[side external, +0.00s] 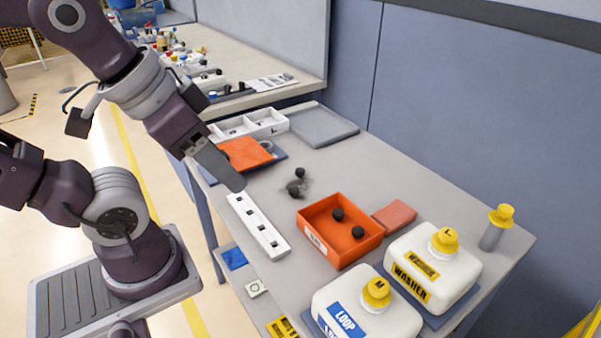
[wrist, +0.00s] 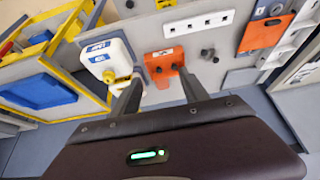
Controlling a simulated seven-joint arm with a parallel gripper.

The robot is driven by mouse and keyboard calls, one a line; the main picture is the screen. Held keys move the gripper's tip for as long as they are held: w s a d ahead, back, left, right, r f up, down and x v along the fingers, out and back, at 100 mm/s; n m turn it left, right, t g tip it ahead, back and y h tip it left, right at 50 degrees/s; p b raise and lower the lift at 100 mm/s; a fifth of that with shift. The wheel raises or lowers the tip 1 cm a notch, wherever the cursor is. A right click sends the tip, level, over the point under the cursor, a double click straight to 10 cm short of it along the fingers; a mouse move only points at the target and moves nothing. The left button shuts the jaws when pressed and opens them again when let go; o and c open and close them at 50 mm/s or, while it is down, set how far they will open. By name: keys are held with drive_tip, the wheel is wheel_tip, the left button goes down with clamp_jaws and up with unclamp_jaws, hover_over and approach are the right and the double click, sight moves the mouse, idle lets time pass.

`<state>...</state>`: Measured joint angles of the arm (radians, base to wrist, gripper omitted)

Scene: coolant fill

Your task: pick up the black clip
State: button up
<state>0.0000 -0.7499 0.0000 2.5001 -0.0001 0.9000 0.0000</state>
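Small black pieces (side external: 300,172) lie on the grey table behind the orange bin, beside a dark smudge. They also show in the wrist view (wrist: 208,53). Two more black rounded pieces (side external: 337,214) lie inside the orange bin (side external: 312,240). I cannot tell which of these is the black clip. My gripper (side external: 238,186) is above the table by the far end of the white strip, apart from the black pieces. In the wrist view my gripper (wrist: 158,80) has its two fingers spread with nothing between them.
The white strip (side external: 242,208) with dark square holes lies left of the bin. Two white jugs (side external: 340,318) with yellow caps stand at the front. A red-orange pad (side external: 394,216) lies right of the bin.

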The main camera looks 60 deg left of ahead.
drive_tip(key=w+a+y, duration=0.2)
drive_tip(key=w+a, duration=0.3)
drive_tip(key=w, duration=0.3)
drive_tip(key=m+t, duration=0.1)
drive_tip(key=t, duration=0.3)
hover_over(300, 170)
drive_tip(key=s, duration=0.5)
wheel_tip(300, 170, down, 19)
drive_tip(key=f, duration=0.2)
drive_tip(key=s+f+t+h, duration=0.1)
drive_tip(key=f, duration=0.1)
drive_tip(key=f+t+h, duration=0.1)
drive_tip(key=f, duration=0.1)
drive_tip(key=shift+s+f+n, duration=0.1)
drive_tip(key=shift+s+n, duration=0.05)
drive_tip(key=shift+n, duration=0.25)
drive_tip(key=shift+f+t, duration=0.2)
drive_tip(key=shift+t, duration=0.1)
drive_tip(key=x, duration=0.7)
drive_tip(key=shift+r, duration=0.4)
clamp_jaws()
